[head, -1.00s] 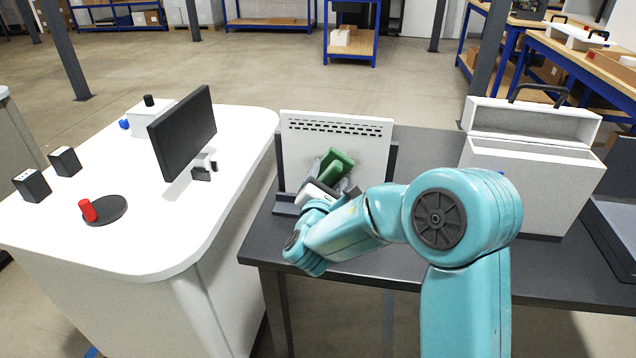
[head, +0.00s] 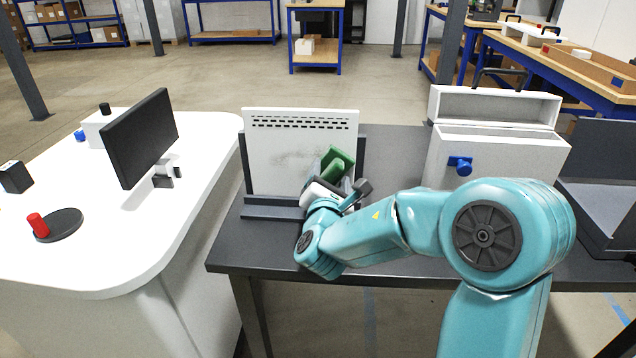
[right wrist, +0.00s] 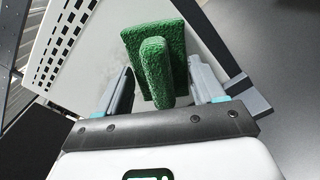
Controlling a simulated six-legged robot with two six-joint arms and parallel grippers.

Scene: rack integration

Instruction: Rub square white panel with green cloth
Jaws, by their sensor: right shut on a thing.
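The square white panel (head: 285,165) stands upright in a dark holder (head: 272,212) on the dark table, with rows of slots along its top. A grey smudge shows on its middle. The green cloth (head: 337,164) is a thick pad with a raised grip, and lies against or very near the panel's lower right; contact cannot be told. My right gripper (head: 335,180) is shut on the cloth's grip. In the right wrist view the green cloth (right wrist: 154,70) sits between the fingers (right wrist: 160,88), in front of the panel (right wrist: 85,62). My left gripper is not in view.
A white case (head: 492,150) with a blue knob stands on the dark table (head: 400,150) to the right. A white counter (head: 195,150) with a black monitor (head: 140,137) and a red-knobbed disc (head: 60,226) is at left. Table space behind the arm is clear.

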